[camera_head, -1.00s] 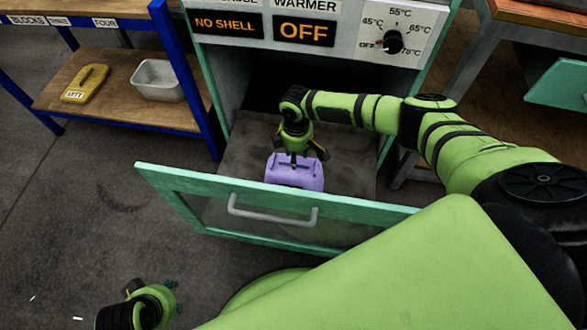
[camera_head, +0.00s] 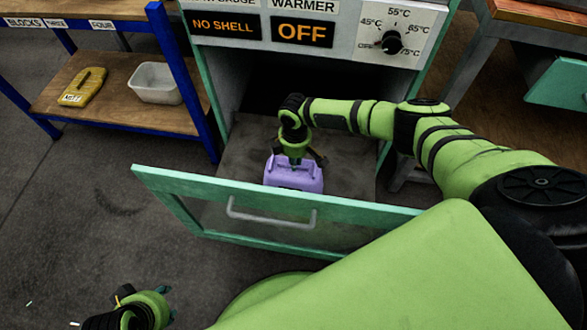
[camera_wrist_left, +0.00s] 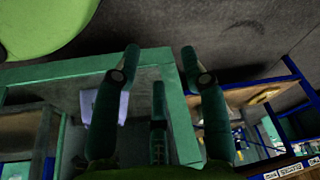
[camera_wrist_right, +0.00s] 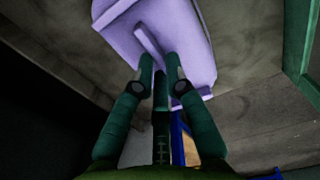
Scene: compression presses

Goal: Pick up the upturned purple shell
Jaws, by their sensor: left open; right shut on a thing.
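The purple shell (camera_head: 294,179) sits in the open drawer of the warmer, on the drawer's grey floor. My right gripper (camera_head: 295,160) reaches down to it from above. In the right wrist view the fingers (camera_wrist_right: 160,62) are shut on a raised purple rib of the shell (camera_wrist_right: 188,35). Whether the shell is clear of the drawer floor I cannot tell. My left gripper (camera_head: 155,300) is low at the bottom left, outside the drawer. Its fingers (camera_wrist_left: 160,55) are spread and empty in the left wrist view, with the shell (camera_wrist_left: 105,106) further off behind the drawer front.
The drawer's green front (camera_head: 275,200) with its grey handle (camera_head: 270,220) stands in front of the shell. The warmer panel (camera_head: 345,30) reads NO SHELL and OFF.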

